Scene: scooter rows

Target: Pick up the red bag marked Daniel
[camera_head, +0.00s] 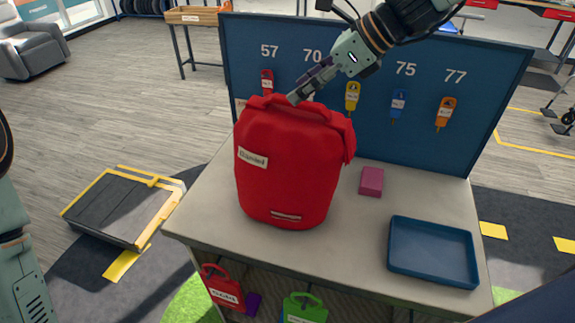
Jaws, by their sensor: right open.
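The red bag (285,175) stands upright on the table (215,207), with a white name label (252,157) on its front that is too small to read surely. Its top is rolled over, with a strap loop (295,106) along the upper edge. My right gripper (296,96) comes in from the upper right, and its fingertips are at the strap loop. It is open; I cannot tell whether a finger touches the bag. At the left edge only part of my left arm shows, not its gripper.
A blue tray (433,252) and a pink block (371,182) lie right of the bag. A blue board (495,85) with numbered hanging tags rises behind. A red tagged bag (222,288) and a green one (304,308) hang below the table's front edge.

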